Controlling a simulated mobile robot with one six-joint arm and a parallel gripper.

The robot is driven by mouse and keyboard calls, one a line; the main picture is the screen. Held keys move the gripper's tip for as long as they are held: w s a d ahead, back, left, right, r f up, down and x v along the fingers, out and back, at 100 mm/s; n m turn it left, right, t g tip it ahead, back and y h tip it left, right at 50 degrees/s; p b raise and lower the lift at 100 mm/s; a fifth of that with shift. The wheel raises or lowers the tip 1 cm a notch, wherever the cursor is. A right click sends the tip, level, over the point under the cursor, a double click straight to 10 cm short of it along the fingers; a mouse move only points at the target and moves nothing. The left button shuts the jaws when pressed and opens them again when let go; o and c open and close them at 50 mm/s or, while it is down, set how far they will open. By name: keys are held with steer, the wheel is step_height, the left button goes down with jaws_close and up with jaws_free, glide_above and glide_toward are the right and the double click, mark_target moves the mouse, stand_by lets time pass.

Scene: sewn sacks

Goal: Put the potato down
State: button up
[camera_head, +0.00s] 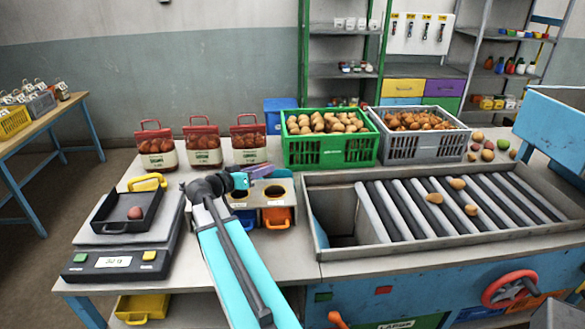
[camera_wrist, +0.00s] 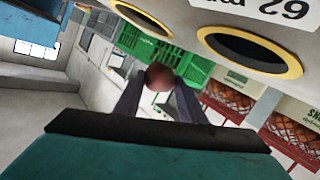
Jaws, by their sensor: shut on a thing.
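My gripper (camera_wrist: 159,82) is shut on a round reddish-brown potato (camera_wrist: 160,77), held between the ends of its two dark fingers in the wrist view. In the head view my gripper (camera_head: 262,171) is above the back edge of a grey box with round holes (camera_head: 241,195); the held potato cannot be made out there. In the wrist view the box's yellow-rimmed holes (camera_wrist: 241,49) are beside the fingers, apart from the potato. Another reddish potato (camera_head: 134,213) lies in the black pan (camera_head: 122,226) on the scale.
A green crate (camera_head: 307,151) and a grey crate (camera_head: 401,150), both full, stand at the back. Three red-topped sacks (camera_head: 203,145) stand left of them. A roller conveyor (camera_head: 480,224) with several loose potatoes is at right. Blue and orange bins (camera_head: 277,217) sit under the box.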

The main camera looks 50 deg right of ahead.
steer(key=w+a+n+t, duration=0.1)
steer(key=w+a, duration=0.2)
steer(key=a, duration=0.1)
steer(key=w+a+n+t, duration=0.1)
steer(key=w+a+t, duration=0.1)
steer(key=w+a, duration=0.1)
steer(key=w+a+n+t, duration=0.2)
steer(key=w+a, duration=0.1)
steer(key=a, duration=0.1)
steer(key=shift+a+r+y+p, duration=0.15)
steer(key=shift+a+y+p, duration=0.15)
steer(key=shift+p, duration=0.05)
steer(key=w+a+r+n+t+y, duration=0.1)
steer(key=w+a+n+t+y, duration=0.25)
steer(key=a, duration=0.65)
steer(key=w+a+r+n+t+y+p, duration=0.1)
steer(key=w+a+r+n+t+y, duration=0.2)
steer(key=a, duration=0.6)
steer(key=w+a+n+t+y, duration=0.25)
steer(key=w+a, duration=0.25)
steer(key=a, duration=0.5)
steer(key=w+a+r+n+t+y, duration=0.2)
steer(key=a+r+n+y, duration=0.2)
steer(key=a+r+y, duration=0.1)
steer(key=shift+a+r+n, duration=0.4)
steer(key=shift+a+r, duration=0.3)
steer(key=shift+a, duration=0.4)
steer(key=shift+a+r+n+y, duration=0.2)
steer(key=shift+r+n+y, duration=0.1)
steer(key=shift+r+y, duration=0.3)
